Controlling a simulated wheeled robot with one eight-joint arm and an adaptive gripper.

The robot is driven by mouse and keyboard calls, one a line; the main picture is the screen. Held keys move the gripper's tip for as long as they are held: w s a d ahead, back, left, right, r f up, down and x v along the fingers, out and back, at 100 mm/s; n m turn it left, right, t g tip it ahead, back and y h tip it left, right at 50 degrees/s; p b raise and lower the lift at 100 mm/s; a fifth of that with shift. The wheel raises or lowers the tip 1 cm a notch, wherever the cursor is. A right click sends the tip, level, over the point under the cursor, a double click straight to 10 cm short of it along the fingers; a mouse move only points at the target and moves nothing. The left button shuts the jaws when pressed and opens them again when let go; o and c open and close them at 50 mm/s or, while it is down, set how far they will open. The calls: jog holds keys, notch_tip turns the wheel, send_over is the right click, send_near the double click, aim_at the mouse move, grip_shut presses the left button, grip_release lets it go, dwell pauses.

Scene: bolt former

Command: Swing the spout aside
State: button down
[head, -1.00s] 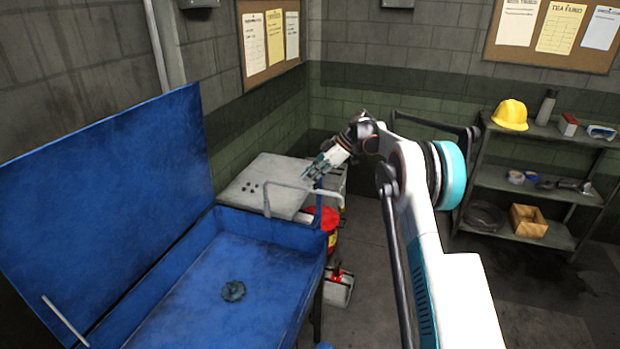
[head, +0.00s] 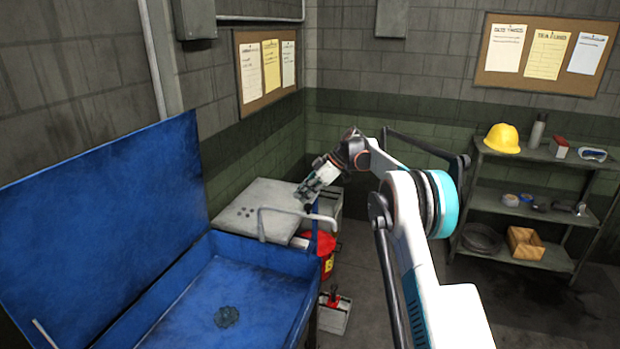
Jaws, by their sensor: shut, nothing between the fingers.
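The spout (head: 287,212) is a thin grey bent pipe at the right rear corner of the blue basin (head: 250,275). Its free end points down at the left, over the basin's back edge and in front of a grey panel. My gripper (head: 302,196) is shut and empty, just above the spout's horizontal run. At this size I cannot tell whether the fingertips touch the pipe.
A large blue lid (head: 105,220) stands open at the left. Shelves (head: 530,205) with a yellow helmet (head: 503,138) stand at the right. Open floor lies between.

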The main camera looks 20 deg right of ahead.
jog(key=r, duration=0.1)
jog(key=w+d+r, duration=0.1)
jog(key=r, duration=0.1)
jog(key=shift+w+d+r+p, duration=0.2)
jog(key=shift+w+d+p, duration=0.1)
jog(key=shift+w+p, duration=0.05)
jog(key=shift+w+d+r+p, duration=0.3)
jog(key=shift+w+d+r, duration=0.15)
jog(key=shift+w+r, duration=0.2)
jog(key=shift+r, duration=0.1)
